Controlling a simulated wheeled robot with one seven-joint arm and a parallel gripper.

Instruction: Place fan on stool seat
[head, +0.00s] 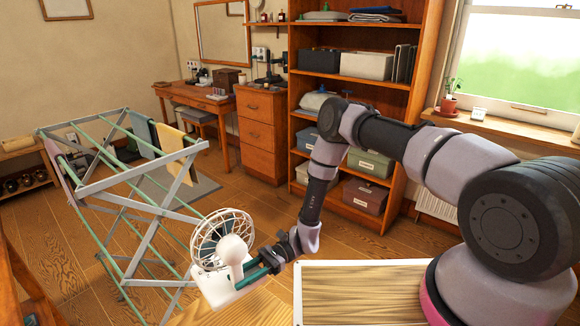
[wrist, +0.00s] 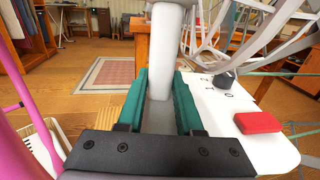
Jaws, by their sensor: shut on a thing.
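The white fan (head: 222,240), with a round wire guard, is held upright near the bottom centre-left of the head view. My gripper (head: 262,266) is shut on its post. In the wrist view the teal fingers (wrist: 160,100) close on both sides of the white post, and the fan's white base (wrist: 245,125) shows a red button and a dark knob. A light wooden surface (head: 245,310) lies just below the fan at the bottom edge. It may be the stool seat, but only part shows, and I cannot tell whether the fan's base touches it.
A folding drying rack (head: 125,200) with cloths stands close to the left of the fan. A tall wooden shelf (head: 280,130) and a desk (head: 195,95) stand at the back. Open floor lies between rack and shelf.

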